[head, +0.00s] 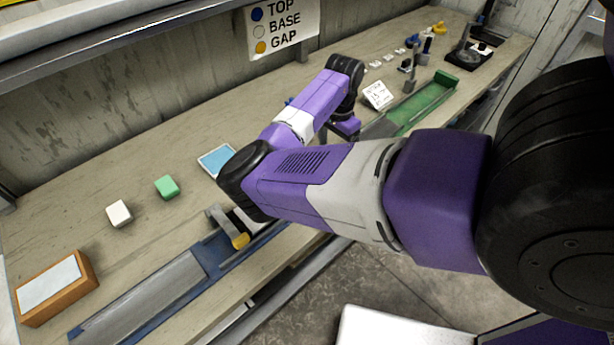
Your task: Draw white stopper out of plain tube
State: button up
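A grey tube-like piece (150,299) lies in a long blue tray (225,262) along the front of the bench at lower left. A yellow piece (240,241) and a grey bracket (217,215) stand at its right part, partly behind my arm. I cannot tell which tube is the plain one, and I make out no white stopper in a tube. My arm folds across the middle of the view, its wrist over the bench beside the green tray. My gripper's fingers are hidden behind my arm, so their opening and any contact do not show.
A green tray (425,108) lies toward the right, with a small written card (378,95) beside it. A white block (119,213), a green block (167,187), a blue pad (217,160) and a brown box (57,287) sit on the left. Small items stand at the far end.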

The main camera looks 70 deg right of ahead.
jog(key=shift+s+d, duration=0.1)
jog(key=shift+s, duration=0.05)
jog(key=o, duration=1.6)
jog(key=shift+r+b, duration=0.7)
jog(key=shift+r, duration=3.2)
